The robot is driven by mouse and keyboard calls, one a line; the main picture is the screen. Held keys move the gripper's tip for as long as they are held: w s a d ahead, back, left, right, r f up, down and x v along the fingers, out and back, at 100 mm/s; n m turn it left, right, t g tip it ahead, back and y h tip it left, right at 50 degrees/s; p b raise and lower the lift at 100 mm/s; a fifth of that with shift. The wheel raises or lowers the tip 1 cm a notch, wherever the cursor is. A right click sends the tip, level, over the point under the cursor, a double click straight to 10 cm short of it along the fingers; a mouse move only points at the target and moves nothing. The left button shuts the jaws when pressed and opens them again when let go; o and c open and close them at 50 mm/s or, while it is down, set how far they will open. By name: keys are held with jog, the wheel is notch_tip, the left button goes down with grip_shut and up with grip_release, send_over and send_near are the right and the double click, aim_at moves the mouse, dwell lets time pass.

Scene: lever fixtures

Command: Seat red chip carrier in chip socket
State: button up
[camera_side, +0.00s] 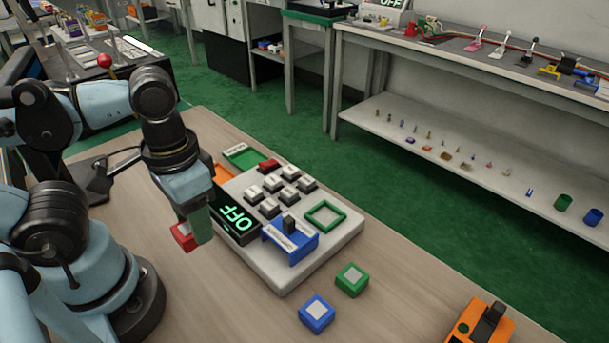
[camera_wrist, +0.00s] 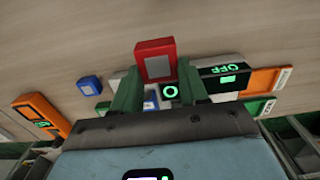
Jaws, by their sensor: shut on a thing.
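The red chip carrier (camera_side: 184,237), a red block with a grey square face, is held in the air left of the white panel. My gripper (camera_side: 198,226) is shut on it, and its green finger hides part of the carrier. In the wrist view the carrier (camera_wrist: 154,52) sits between the two green fingers of my gripper (camera_wrist: 157,88). A green square frame, which looks like the chip socket (camera_side: 340,214), lies at the panel's right part and appears empty. The carrier is apart from it, across the panel.
The white panel (camera_side: 285,284) bears an OFF display (camera_side: 236,218), several grey keys and a blue lever housing (camera_side: 290,243) with a black lever. A green chip block (camera_side: 352,280) and a blue one (camera_side: 317,315) lie in front. An orange device (camera_side: 465,325) stands at lower right.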

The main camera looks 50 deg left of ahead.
jog(key=shift+w+d+r, duration=0.1)
jog(key=shift+d+r, duration=0.2)
jog(key=shift+r, duration=0.05)
jog(key=w+a+r, duration=0.2)
jog(key=w+r, duration=0.1)
jog(key=w, duration=0.6)
jog(key=w+a+r, duration=0.3)
jog(key=w, duration=0.6)
jog(key=s+d+f, duration=0.1)
jog(key=s+d, duration=0.1)
jog(key=d, duration=0.7)
jog(key=s+d, duration=0.2)
jog(key=d, duration=0.8)
jog(key=w+a+f, duration=0.3)
jog(key=w+a, duration=0.1)
jog(key=w+a+f, duration=0.3)
jog(key=w+f, duration=0.1)
jog(key=shift+w+a+f, duration=0.15)
jog(key=shift+w+a, duration=0.1)
jog(key=shift+a, duration=0.15)
jog(key=shift+f, duration=2)
jog(key=shift+f, duration=0.6)
jog(key=o, duration=1.1)
